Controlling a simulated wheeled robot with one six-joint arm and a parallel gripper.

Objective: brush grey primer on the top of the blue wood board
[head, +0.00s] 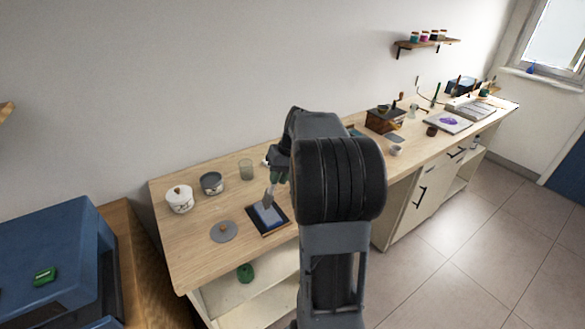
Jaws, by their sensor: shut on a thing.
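The blue board (273,213) lies flat on a dark square base (270,231) on the wooden counter, near its front edge. Its top looks blue-grey; I cannot tell how much of that is primer. My gripper (275,178) is shut on a brush (268,197), which points down over the back part of the board. I cannot tell whether the brush tip touches the board. My arm hides the counter to the right of the board. An open grey pot (211,184) stands behind and left of the board; its contents are not clear.
A white lidded pot (179,200), a glass (246,170) and a round grey lid (223,232) stand around the board on the counter (180,245). A wooden box (385,120) and other items stand farther right. A blue cabinet (50,260) is at left.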

